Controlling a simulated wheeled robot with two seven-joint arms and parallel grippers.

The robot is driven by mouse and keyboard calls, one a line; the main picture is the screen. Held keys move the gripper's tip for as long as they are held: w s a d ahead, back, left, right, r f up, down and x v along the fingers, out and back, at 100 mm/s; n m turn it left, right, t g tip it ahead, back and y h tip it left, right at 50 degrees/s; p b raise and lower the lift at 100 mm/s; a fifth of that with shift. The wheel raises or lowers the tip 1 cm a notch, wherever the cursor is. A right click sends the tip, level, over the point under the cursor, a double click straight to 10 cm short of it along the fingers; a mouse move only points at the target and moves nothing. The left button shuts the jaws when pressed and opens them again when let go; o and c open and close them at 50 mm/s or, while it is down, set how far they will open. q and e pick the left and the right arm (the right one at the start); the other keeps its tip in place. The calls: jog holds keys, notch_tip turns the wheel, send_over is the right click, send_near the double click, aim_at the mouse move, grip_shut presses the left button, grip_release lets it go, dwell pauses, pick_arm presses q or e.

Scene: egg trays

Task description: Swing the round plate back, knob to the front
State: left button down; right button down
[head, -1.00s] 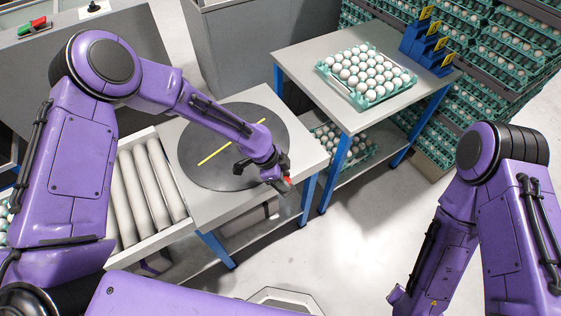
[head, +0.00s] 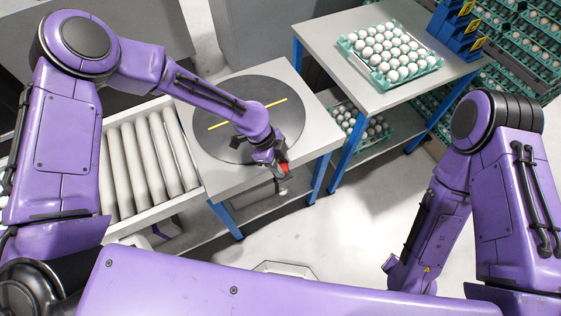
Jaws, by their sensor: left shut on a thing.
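The round plate (head: 225,100) is dark grey with a yellow stripe and lies flat on a light table top. The stripe slants up to the right. A red knob (head: 284,168) shows at the plate's front right edge, just over the table's front side. My left gripper (head: 280,170) reaches over the plate from the left and is shut on the knob, which its fingers partly hide. My right arm hangs at the right, and its gripper is not in view.
A roller conveyor (head: 145,155) adjoins the table on the left. A second table (head: 330,35) at the back right bears a green tray (head: 398,78) of white eggs and blue holders (head: 450,30). Another egg tray sits on its lower shelf. The floor in front is clear.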

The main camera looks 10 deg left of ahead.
pick_arm(q)
jog(key=c, duration=0.7)
grip_release()
jog(key=shift+s+a+f, duration=0.1)
jog(key=shift+a, duration=0.15)
jog(key=b+v, duration=0.1)
jog(key=v, duration=0.9)
jog(key=shift+r, duration=0.3)
jog(key=shift+s, duration=0.1)
